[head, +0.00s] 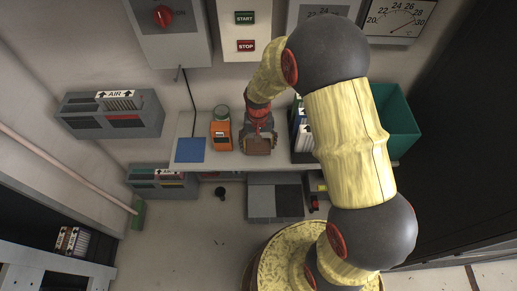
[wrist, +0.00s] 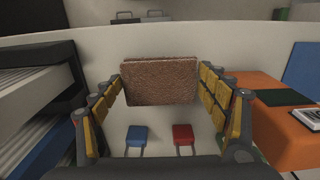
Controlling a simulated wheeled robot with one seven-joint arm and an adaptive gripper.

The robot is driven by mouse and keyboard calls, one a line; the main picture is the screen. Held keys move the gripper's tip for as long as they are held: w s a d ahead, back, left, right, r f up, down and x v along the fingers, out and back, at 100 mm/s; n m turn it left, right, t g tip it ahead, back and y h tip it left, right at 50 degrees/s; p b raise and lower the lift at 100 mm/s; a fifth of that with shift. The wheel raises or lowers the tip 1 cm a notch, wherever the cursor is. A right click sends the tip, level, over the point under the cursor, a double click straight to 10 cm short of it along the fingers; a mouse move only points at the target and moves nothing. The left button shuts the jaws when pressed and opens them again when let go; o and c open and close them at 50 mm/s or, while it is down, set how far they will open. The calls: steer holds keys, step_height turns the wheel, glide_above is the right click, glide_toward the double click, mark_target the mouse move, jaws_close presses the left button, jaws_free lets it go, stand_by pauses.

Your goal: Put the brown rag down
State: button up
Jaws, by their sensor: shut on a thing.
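The brown rag (wrist: 160,80) is a folded, block-like brown pad between the yellow-padded fingers of my gripper (wrist: 160,88) in the wrist view. The fingers press on its left and right edges. In the head view the rag (head: 258,147) shows below my gripper (head: 258,136), over the pale shelf (head: 181,127). It is between an orange instrument (head: 221,135) and a black file holder (head: 302,157). I cannot tell whether the rag touches the shelf.
A blue mat (head: 190,150) lies on the shelf's left part, with bare shelf around it. A green-lidded can (head: 222,113) stands behind the orange instrument. A green bin (head: 398,118) is at the right. START and STOP buttons (head: 245,31) are on the wall above.

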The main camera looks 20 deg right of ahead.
steer(key=shift+f+b, duration=0.3)
steer(key=shift+f, duration=1.1)
steer(key=o, duration=1.1)
steer(key=shift+f, duration=0.15)
step_height(320, 180, up, 12)
steer(key=r+p, duration=0.1)
steer(key=p, duration=0.2)
step_height(320, 180, up, 16)
steer(key=n+t, duration=0.1)
steer(key=t, duration=0.1)
glide_above(258, 146)
steer(key=s, duration=0.7)
steer(key=s+r+n+t, duration=0.1)
steer(key=s+r, duration=0.2)
steer(key=s, duration=0.2)
steer(key=s+r+t, duration=0.1)
steer(key=s+r, duration=0.2)
steer(key=s, duration=0.1)
steer(key=s+r+n+t, duration=0.1)
steer(key=s+r, duration=0.2)
steer(key=s, duration=0.2)
steer(key=shift+s+d+r+n+t, duration=0.1)
steer(key=shift+s+d+n+t, duration=0.05)
steer(key=shift+s+n+t, duration=0.2)
